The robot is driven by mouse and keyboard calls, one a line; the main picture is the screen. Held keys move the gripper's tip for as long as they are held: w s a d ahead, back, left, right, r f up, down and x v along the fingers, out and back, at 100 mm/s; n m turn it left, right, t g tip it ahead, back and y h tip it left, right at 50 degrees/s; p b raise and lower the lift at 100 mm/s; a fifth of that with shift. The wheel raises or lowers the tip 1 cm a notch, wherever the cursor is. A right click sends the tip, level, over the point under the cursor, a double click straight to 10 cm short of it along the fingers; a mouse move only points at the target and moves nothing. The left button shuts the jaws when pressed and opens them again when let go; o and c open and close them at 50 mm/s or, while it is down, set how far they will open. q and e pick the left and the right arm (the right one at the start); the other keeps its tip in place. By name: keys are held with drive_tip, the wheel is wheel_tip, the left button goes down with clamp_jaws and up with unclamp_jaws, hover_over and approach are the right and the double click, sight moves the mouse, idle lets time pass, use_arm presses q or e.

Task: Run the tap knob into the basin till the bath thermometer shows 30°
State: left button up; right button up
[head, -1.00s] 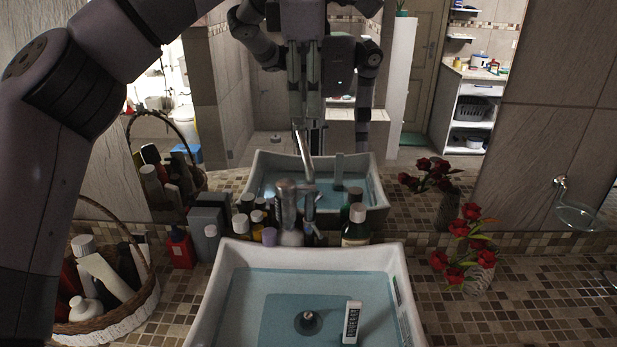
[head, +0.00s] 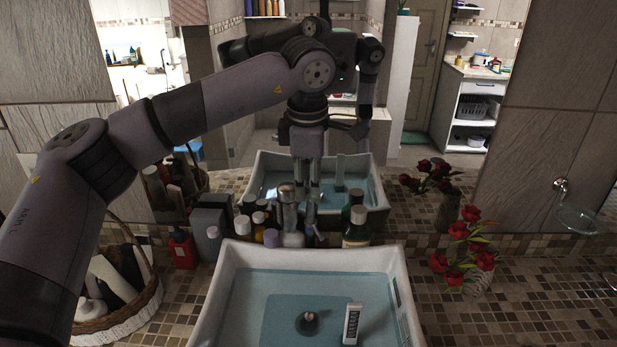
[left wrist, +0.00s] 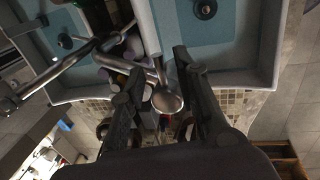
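The white basin (head: 222,290) holds bluish water around a dark drain plug. The bath thermometer (head: 351,324), a small white strip with dark marks, stands in the basin right of the drain; its reading is too small to tell. The metal tap (head: 287,205) stands behind the basin's back rim. My left gripper (head: 306,193) points down at the tap. In the left wrist view its fingers (left wrist: 163,92) are open and apart, with the round metal tap knob (left wrist: 167,101) between or just beyond them; contact cannot be told. My right gripper is not directly in view.
Several bottles (head: 356,228) crowd both sides of the tap. A wicker basket (head: 125,312) stands left, and a vase of red flowers (head: 478,280) stands right. A mirror behind repeats the basin and my arms. The tiled counter (head: 540,300) is clear at right.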

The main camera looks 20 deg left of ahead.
use_arm(q)
drive_tip(key=shift+c, duration=0.4)
clamp_jaws()
